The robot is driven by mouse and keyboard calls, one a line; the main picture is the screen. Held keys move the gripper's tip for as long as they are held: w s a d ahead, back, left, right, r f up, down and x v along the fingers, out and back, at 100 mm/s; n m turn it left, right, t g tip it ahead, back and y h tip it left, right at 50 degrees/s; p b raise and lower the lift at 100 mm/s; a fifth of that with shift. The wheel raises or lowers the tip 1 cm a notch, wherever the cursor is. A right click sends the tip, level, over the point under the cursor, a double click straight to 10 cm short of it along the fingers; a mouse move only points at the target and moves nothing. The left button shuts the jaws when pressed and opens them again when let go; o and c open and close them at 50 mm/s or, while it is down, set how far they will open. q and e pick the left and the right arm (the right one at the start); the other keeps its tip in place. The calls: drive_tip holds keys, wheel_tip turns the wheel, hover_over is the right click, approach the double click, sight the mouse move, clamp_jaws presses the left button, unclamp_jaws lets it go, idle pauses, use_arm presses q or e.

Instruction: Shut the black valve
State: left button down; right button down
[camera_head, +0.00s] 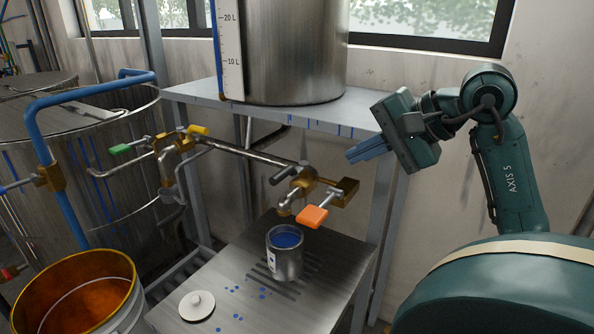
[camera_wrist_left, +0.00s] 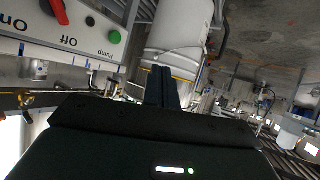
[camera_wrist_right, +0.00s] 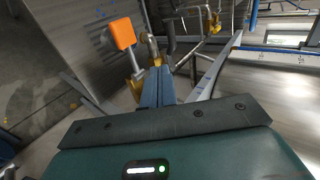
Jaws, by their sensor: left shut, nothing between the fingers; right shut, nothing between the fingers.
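A dark, stubby handle (camera_head: 282,174), the only black-looking one I make out, sits at the brass valve body at the right end of the steel pipe, beside an orange handle (camera_head: 312,216). Whether its valve is open or shut I cannot tell. My right gripper (camera_head: 351,156) is shut and empty, up and to the right of that valve, apart from it. In the right wrist view its blue fingers (camera_wrist_right: 158,78) point toward the pipe fittings, with the orange handle (camera_wrist_right: 122,33) at upper left. My left gripper (camera_wrist_left: 162,78) is shut and empty, seen only in its wrist view.
An open can of blue paint (camera_head: 285,258) stands below the valve on a metal bench (camera_head: 225,312) with a white lid (camera_head: 197,305). A shelf (camera_head: 355,112) carries a steel tank (camera_head: 300,50). A green handle (camera_head: 120,149) and an orange-paint bucket (camera_head: 75,300) are left.

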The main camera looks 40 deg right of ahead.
sight(285, 175)
drive_tip(key=shift+w, duration=0.1)
